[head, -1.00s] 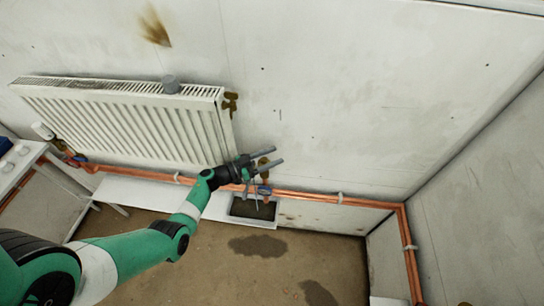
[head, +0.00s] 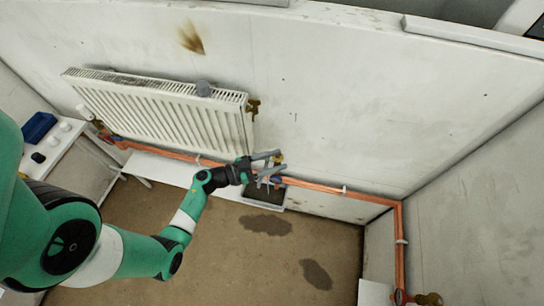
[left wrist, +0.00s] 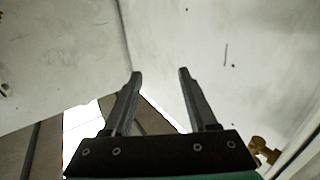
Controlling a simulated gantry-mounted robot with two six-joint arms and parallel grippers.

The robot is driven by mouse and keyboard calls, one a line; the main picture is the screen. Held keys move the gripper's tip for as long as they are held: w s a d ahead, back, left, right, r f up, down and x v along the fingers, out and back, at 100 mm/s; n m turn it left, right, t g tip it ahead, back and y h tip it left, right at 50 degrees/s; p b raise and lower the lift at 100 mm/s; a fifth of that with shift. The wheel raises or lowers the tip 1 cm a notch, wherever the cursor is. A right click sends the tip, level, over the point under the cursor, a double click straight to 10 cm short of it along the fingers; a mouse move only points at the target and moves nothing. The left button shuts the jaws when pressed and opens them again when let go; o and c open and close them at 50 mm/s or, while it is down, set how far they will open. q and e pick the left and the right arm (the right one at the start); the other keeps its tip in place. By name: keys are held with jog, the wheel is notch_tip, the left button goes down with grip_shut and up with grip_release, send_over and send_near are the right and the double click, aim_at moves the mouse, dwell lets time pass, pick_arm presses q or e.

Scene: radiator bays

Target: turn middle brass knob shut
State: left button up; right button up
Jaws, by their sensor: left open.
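My left gripper (head: 280,162) is open in the head view, its fingers pointing right, in front of the copper pipe right of the radiator. Another brass fitting (head: 253,108) sits on the radiator's right end, and a third (head: 430,299) is low at the right. In the left wrist view my gripper (left wrist: 160,72) is open with nothing between its fingers. A brass fitting (left wrist: 265,152) shows at lower right there. My right gripper is not in view.
The white radiator (head: 160,115) hangs on the wall. A copper pipe (head: 330,188) runs below it and turns down at the corner. A white shelf (head: 165,172) and a dark tray (head: 264,194) lie below. A white table (head: 62,140) stands left. The floor has dark stains.

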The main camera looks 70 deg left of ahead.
pick_arm(q)
jog(key=shift+s+d+r, duration=0.6)
jog(key=shift+s+d, duration=0.3)
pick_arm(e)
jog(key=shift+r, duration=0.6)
